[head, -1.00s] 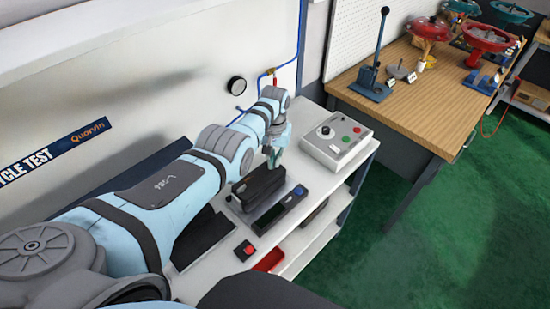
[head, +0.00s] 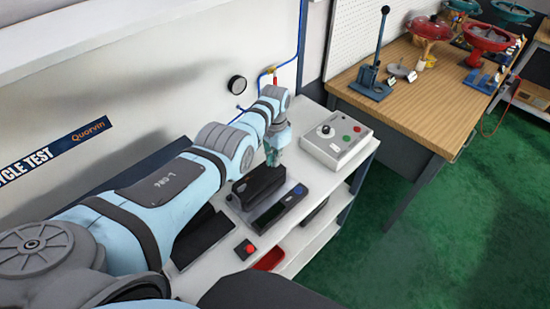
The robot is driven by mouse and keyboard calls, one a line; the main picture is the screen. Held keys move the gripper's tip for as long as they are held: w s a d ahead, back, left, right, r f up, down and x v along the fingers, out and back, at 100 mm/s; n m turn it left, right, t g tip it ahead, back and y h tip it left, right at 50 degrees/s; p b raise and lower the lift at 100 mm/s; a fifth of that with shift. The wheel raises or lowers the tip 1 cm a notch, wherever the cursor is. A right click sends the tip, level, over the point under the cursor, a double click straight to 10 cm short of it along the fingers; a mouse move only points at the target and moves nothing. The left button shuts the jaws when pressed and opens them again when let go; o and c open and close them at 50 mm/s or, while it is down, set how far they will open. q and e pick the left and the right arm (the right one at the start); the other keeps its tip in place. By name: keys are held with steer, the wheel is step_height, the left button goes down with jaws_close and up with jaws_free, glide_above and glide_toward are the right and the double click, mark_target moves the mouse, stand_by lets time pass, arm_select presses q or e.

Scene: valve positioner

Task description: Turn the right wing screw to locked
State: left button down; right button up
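My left gripper (head: 272,158) points down at the far end of the black positioner housing (head: 258,184), which sits on the white bench top. The fingertips are small and close to the housing, so I cannot tell whether they are open or touching it. No wing screw can be made out; the right one may be hidden by the gripper or too small to see. My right gripper is not in view.
A grey control box (head: 337,139) with knob and buttons stands behind to the right. A black device with a display (head: 280,208) lies beside the housing. A red button (head: 246,249) is at the front. A wooden workbench (head: 432,106) stands at the right.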

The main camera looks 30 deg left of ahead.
arm_select(q)
steer(key=shift+s+f, duration=0.1)
steer(key=c, duration=1.8)
jaws_free()
step_height(320, 180, up, 12)
